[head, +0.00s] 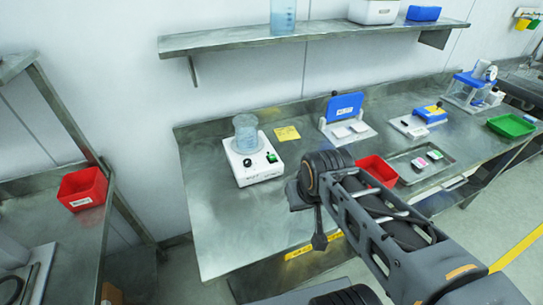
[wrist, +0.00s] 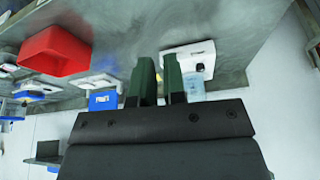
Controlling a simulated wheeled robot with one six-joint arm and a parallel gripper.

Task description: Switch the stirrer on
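The stirrer (head: 256,178) is a white box on the steel bench, left of centre in the head view. A clear beaker (head: 245,131) with bluish liquid stands on it. Its front has a black knob (head: 247,163) and a small green switch (head: 271,157); I cannot tell the switch's position. In the wrist view the stirrer (wrist: 205,50) appears beyond the fingers, with the beaker (wrist: 194,88) partly hidden. My gripper (wrist: 158,58) shows two green fingers with an empty gap between them. It is apart from the stirrer. In the head view my arm hides the fingers.
A yellow note (head: 287,133) lies right of the stirrer. A red bin (head: 377,170) and a tray (head: 420,164) stand beyond my arm. A blue-lidded device (head: 345,106) is at the back. A shelf (head: 310,28) overhangs the bench. The bench's front left is clear.

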